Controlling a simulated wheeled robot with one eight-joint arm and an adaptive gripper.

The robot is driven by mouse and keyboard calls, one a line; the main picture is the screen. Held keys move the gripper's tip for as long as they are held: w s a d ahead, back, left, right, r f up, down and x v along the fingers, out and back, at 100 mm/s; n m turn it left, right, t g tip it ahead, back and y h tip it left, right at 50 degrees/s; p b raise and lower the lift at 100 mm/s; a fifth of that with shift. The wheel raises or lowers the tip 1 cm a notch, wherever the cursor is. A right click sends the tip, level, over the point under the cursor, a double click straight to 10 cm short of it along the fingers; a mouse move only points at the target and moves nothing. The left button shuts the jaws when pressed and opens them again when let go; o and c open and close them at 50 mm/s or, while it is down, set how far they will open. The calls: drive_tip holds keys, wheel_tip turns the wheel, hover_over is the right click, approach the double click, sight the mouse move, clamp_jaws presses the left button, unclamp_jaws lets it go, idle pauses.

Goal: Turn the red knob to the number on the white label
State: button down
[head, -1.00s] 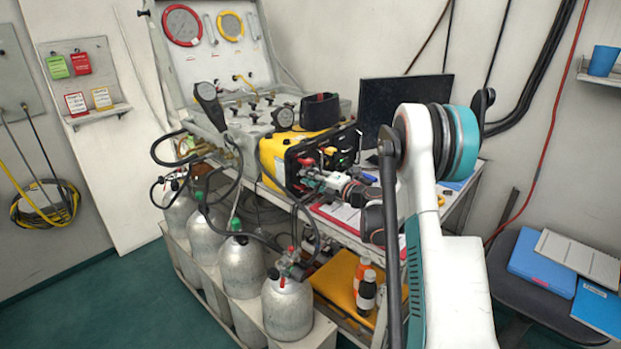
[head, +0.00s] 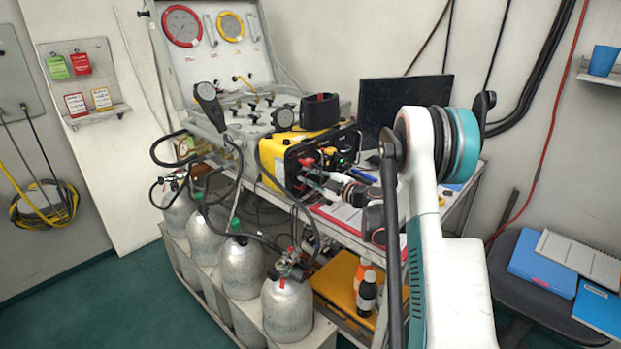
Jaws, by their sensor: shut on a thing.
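The yellow and black unit (head: 268,156) stands on the cart, its dark front panel facing my arm. The red knob (head: 305,161) shows small on the left part of this panel. My gripper (head: 308,170) is at the panel with its fingers shut at the red knob, which they partly hide. The knob's pointer and the numbers around it are too small to read. I cannot make out the white label or its number.
The cart also bears the gauge panel (head: 218,62) and a dark monitor (head: 404,103). Silver cylinders (head: 242,270) with hoses stand in front of the cart. Bottles (head: 366,294) stand on its lower shelf. A chair (head: 535,290) with folders is at right.

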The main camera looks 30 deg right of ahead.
drive_tip(key=shift+m, duration=0.5)
drive_tip(key=c, duration=1.4)
unclamp_jaws()
drive_tip(key=shift+d, duration=0.1)
drive_tip(key=shift+c, duration=0.2)
drive_tip(key=shift+s, duration=0.1)
drive_tip(key=v, duration=1.1)
drive_tip(key=shift+s+d+f, duration=0.1)
drive_tip(key=shift+s+d, duration=0.05)
drive_tip(key=shift+s, duration=0.25)
